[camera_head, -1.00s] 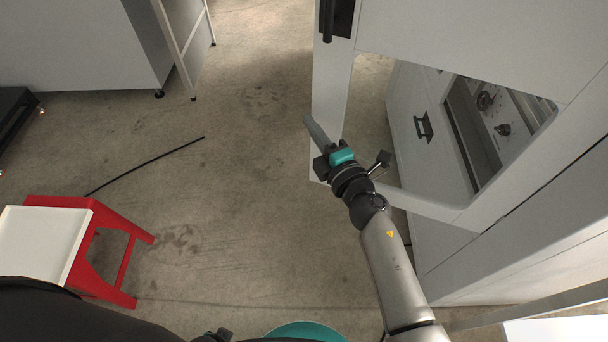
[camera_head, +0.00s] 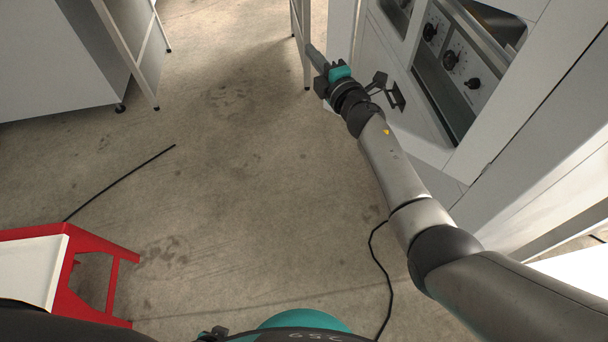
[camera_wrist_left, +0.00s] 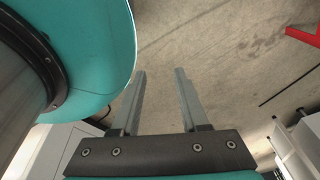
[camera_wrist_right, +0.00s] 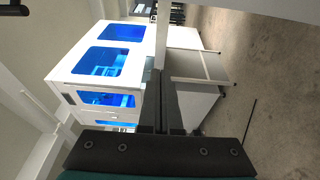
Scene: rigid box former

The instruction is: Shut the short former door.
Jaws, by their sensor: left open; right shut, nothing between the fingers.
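The pale door frame, which I take for the short former door, shows in the head view by its left upright (camera_head: 343,40); its top is cut off. My right gripper (camera_head: 314,52) is shut and empty, its fingertips overlapping the area left of this upright. I cannot tell whether they touch it. In the right wrist view the shut fingers (camera_wrist_right: 162,75) lie side by side in front of a pale post (camera_wrist_right: 162,35). My left gripper (camera_wrist_left: 160,75) is open and empty above the floor, beside my teal base.
Control knobs (camera_head: 450,60) and a black handle (camera_head: 396,95) are on the machine at right. A red stand (camera_head: 110,260) with a white top is at lower left. Black cables (camera_head: 120,180) lie on the floor. A grey cabinet (camera_head: 50,60) stands at upper left. The middle floor is clear.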

